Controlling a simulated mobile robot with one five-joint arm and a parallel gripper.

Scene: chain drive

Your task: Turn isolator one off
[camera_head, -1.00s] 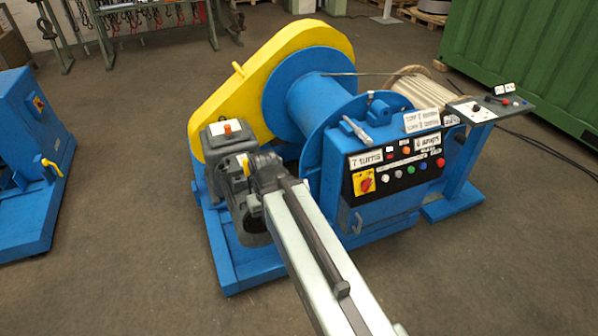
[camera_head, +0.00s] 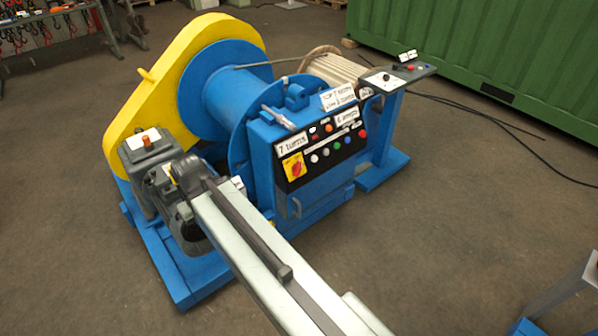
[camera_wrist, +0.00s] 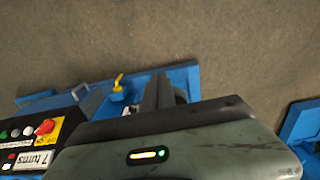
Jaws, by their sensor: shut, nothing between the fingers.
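The chain drive's blue cabinet (camera_head: 262,150) carries a black control panel with a red rotary switch on a yellow plate (camera_head: 294,167). The same red switch (camera_wrist: 45,128) shows at the left of the wrist view. A yellow lever (camera_wrist: 118,83) stands on the blue frame, in the wrist view only. I cannot read a label naming isolator one on either. My gripper (camera_wrist: 158,88) is shut and empty, with its dark fingers over the blue frame, right of the yellow lever and apart from it in the picture. In the head view my arm hides the fingertips.
A yellow guard (camera_head: 165,85), a blue drum (camera_head: 235,85) and a grey gearbox with an orange cap (camera_head: 145,150) adjoin my arm. A small console (camera_head: 395,78) stands right. A green container (camera_head: 490,45) is behind. Cables cross the right floor; the front floor is mostly clear.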

